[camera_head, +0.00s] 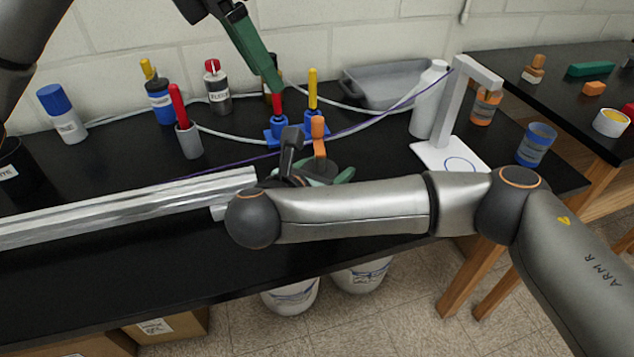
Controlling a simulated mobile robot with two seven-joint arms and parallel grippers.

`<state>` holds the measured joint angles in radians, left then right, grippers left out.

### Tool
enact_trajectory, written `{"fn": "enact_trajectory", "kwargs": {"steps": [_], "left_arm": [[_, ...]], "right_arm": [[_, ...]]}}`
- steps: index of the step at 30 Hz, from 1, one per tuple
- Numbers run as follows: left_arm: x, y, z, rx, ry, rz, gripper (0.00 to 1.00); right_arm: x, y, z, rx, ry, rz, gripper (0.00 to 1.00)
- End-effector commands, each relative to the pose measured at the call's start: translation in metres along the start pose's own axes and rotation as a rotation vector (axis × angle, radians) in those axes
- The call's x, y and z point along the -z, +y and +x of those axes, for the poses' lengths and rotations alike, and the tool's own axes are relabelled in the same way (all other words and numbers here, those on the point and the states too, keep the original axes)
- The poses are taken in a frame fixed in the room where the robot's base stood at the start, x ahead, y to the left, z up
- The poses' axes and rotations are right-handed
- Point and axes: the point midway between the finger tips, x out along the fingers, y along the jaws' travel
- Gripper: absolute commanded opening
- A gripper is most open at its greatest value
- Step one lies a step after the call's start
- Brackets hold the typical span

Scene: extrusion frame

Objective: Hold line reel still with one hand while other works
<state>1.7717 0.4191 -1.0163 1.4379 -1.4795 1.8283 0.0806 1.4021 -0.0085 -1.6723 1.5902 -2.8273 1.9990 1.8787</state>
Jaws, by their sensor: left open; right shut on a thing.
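My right gripper (325,172) is at the bench middle, its green fingers partly hidden behind my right wrist. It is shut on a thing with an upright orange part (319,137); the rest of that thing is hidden. I cannot make out a line reel clearly. A thin purple line (385,112) runs from the white post stand (446,125) leftward past the orange part. My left gripper (270,76) is open and reaches down from the top left. Its green fingers overlap in view, just above a red handle (277,105) on a blue base; contact is unclear.
A yellow handle (313,90) on a blue base stands beside the red one. Bottles (62,113), a red-handled tool in a grey cup (188,140), a grey tray (385,86) and a blue cup (536,144) surround the work. A silver extrusion (120,208) lies at left.

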Motion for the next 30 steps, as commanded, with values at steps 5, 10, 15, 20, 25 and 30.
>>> {"fn": "enact_trajectory", "kwargs": {"steps": [5,10,15,20,25,30], "left_arm": [[0.0000,0.0000,0.0000,0.000,0.000,0.000,0.55],[-0.0001,-0.0001,0.0000,0.000,0.000,0.000,0.55],[-0.0001,-0.0001,0.0000,0.000,0.000,0.000,0.55],[-0.0001,-0.0001,0.0000,0.000,0.000,0.000,0.55],[-0.0001,-0.0001,0.0000,0.000,0.000,0.000,0.55],[-0.0001,-0.0001,-0.0001,0.000,0.000,0.000,0.55]], "right_arm": [[-0.0002,0.0001,-0.0001,0.000,0.000,0.001,0.08],[-0.0002,0.0001,-0.0001,0.000,0.000,0.000,0.08],[-0.0002,0.0001,-0.0001,0.000,0.000,0.000,0.81],[-0.0002,0.0001,-0.0001,0.000,0.000,0.000,0.99],[-0.0001,0.0001,-0.0001,0.000,0.000,0.000,1.00],[-0.0007,0.0012,-0.0027,-0.004,-0.001,0.000,1.00]]}}
